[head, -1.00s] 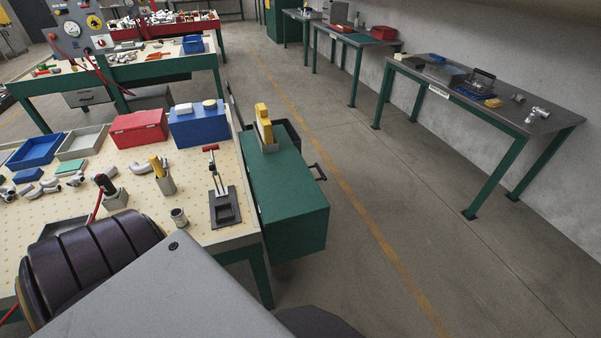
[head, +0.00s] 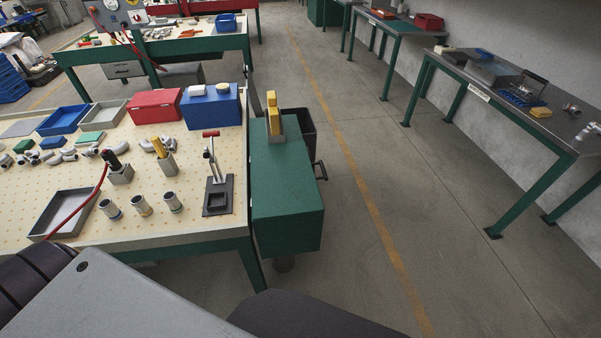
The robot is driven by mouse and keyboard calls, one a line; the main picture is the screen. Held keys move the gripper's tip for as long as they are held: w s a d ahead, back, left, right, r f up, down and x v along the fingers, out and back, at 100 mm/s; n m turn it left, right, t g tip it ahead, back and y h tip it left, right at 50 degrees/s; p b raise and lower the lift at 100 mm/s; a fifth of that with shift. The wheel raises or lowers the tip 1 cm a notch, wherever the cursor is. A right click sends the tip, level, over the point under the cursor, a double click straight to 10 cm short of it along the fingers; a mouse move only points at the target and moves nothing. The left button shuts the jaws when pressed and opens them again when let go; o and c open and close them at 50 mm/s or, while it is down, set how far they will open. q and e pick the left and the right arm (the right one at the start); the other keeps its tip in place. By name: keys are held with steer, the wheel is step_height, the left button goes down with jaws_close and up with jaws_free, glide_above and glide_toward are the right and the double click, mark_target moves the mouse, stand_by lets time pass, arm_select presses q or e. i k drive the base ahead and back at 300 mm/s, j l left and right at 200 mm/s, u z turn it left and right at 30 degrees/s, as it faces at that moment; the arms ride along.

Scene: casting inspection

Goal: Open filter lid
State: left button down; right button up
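No part marked as a filter lid can be made out. A green box-shaped unit (head: 287,200) stands at the right end of the pegboard-topped workbench (head: 120,238). Its flat top looks closed, and a yellow upright piece (head: 273,113) stands at its far end. A dark handle-like part juts from its right side. A red-handled lever fixture (head: 212,160) stands on the bench just left of the unit. Neither of my grippers is in view; only dark and grey parts of my own body fill the bottom edge.
A red box (head: 155,106), a blue box (head: 210,108) and a grey tray (head: 63,212) sit on the bench with several small metal parts. A black bin (head: 300,132) stands behind the green unit. Open floor (head: 400,270) lies to the right, before another table (head: 510,100).

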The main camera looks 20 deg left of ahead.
mark_target(289, 174)
steer(key=i+l+u, duration=0.2)
steer(key=u, duration=0.25)
steer(key=i+l+u, duration=0.1)
steer(key=l+u, duration=0.35)
steer(key=i+l+u, duration=0.2)
steer(key=l, duration=0.15)
steer(key=l+u, duration=0.45)
steer(key=l, duration=0.25)
steer(key=i, duration=0.05)
